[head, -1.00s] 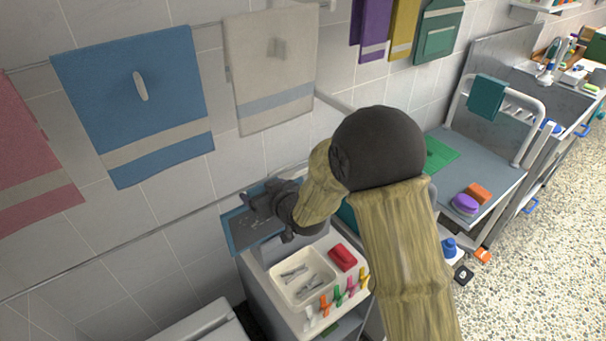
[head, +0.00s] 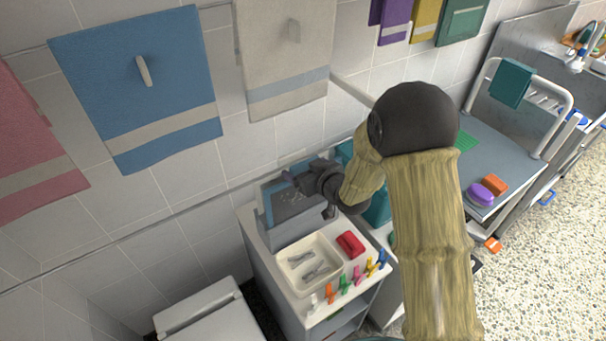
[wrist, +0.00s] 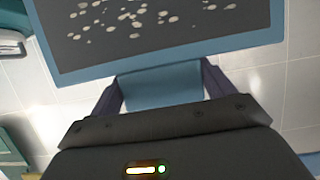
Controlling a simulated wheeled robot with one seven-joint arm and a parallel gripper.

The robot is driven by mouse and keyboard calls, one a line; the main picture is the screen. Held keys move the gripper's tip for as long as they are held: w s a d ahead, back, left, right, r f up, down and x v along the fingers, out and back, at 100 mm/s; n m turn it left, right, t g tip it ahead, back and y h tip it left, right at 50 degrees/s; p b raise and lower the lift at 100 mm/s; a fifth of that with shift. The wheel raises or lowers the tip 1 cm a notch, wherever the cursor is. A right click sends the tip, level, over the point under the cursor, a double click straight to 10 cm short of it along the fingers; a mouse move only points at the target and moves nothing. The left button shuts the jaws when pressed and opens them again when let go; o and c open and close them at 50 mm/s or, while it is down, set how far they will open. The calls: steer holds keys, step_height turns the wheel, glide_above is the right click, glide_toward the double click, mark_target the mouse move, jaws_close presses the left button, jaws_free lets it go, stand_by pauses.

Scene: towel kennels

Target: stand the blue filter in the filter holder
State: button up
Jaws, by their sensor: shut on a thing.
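The blue filter is a flat panel with a blue frame and a dark, pale-specked middle. It shows in the head view (head: 283,202) and fills the top of the wrist view (wrist: 160,68). My gripper (head: 303,184) is shut on the filter's blue tab, with one finger on each side in the wrist view (wrist: 162,88). The grey filter holder (head: 292,232) stands at the back of the cabinet top. The filter is tilted at the holder, its lower part behind the holder's grey front. I cannot tell whether its lower edge is seated.
On the cabinet top, a cream tray (head: 283,277) holds grey clips, beside a red block (head: 350,244) and a row of coloured pegs (head: 343,284). A white lidded box (head: 212,318) is at lower left. A blue towel (head: 140,90) hangs on the wall behind.

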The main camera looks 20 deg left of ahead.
steer(key=shift+f, duration=0.75)
steer(key=shift+a+r, duration=0.1)
steer(key=shift+a, duration=0.05)
steer(key=o, duration=1.4)
steer(key=shift+c, duration=0.2)
